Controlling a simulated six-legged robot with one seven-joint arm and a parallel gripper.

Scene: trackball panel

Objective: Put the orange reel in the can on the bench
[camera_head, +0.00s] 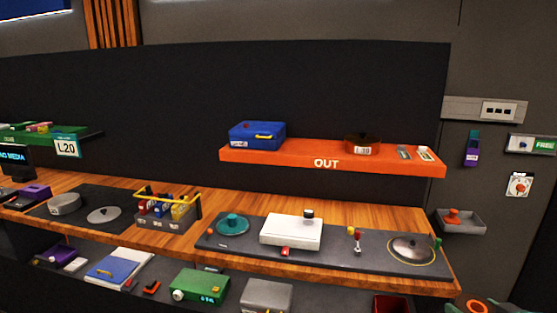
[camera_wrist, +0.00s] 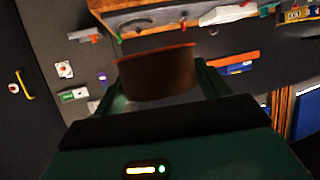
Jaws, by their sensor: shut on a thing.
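My gripper (camera_wrist: 157,76) has dark green fingers. It is shut on the orange reel (camera_wrist: 155,80), a short round thing whose side looks brown in shadow, with a bright orange edge. In the head view an orange ring (camera_head: 476,306) at the bottom right edge appears to be this reel, beside green parts of my gripper, mostly cut off. A round grey can (camera_head: 64,204) stands on the left of the wooden bench (camera_head: 345,215), on a dark panel, far from my gripper. Its inside is hard to make out. A flat grey disc (camera_head: 104,214), perhaps its lid, lies to its right.
An orange shelf (camera_head: 290,157) above the bench holds a blue case (camera_head: 257,135) and a dark brown can (camera_head: 362,143). A grey caddy with a yellow handle (camera_head: 165,205) stands right of the disc. A teal reel (camera_head: 232,223) and white box (camera_head: 291,231) occupy the right panel.

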